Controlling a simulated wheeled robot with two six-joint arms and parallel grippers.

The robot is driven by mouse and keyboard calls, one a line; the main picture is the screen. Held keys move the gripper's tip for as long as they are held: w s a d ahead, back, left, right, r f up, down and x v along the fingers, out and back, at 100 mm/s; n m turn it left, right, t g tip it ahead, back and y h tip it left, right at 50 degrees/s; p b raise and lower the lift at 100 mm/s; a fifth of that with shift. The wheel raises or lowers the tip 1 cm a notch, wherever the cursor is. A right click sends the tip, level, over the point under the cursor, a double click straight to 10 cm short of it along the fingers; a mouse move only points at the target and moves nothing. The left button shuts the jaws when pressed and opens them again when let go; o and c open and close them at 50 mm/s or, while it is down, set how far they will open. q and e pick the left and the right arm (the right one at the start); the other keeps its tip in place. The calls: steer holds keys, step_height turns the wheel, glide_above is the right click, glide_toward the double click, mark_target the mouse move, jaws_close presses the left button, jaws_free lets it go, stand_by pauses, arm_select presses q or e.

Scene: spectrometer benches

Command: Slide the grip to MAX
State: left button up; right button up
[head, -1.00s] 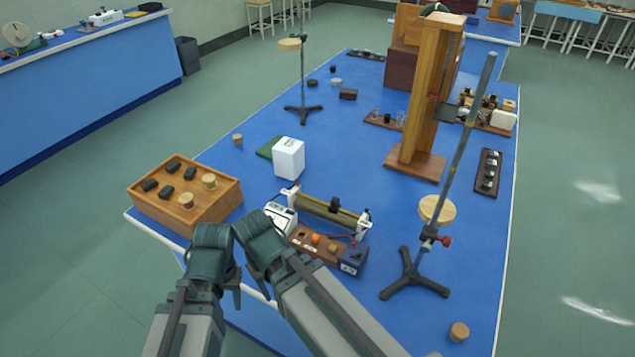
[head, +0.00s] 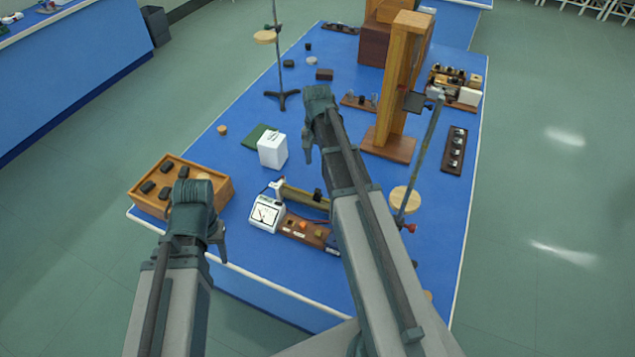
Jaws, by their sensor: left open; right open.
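The sliding rheostat (head: 298,196) lies on the blue bench, its tube running left to right. Its black grip (head: 318,195) sits on top, close to my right arm, which hides the rheostat's right end. No MAX marking is legible. My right gripper (head: 312,125) is open, raised over the bench beyond the rheostat, to the right of the white box, apart from the grip. My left gripper (head: 198,215) is open and empty at the bench's front edge, in front of the wooden tray and left of the rheostat.
A white meter (head: 265,213) and a brown board (head: 303,230) with coloured terminals stand in front of the rheostat. The white box (head: 272,151) is behind it. The wooden tray (head: 220,190) is at left. A stand with a round wooden disc (head: 405,200) and a tall wooden frame (head: 398,85) are at right.

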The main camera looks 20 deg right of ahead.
mark_target(317, 190)
steer(key=shift+f+b, duration=6.95)
steer(key=shift+b, duration=0.05)
steer(key=shift+c, duration=0.3)
jaws_close()
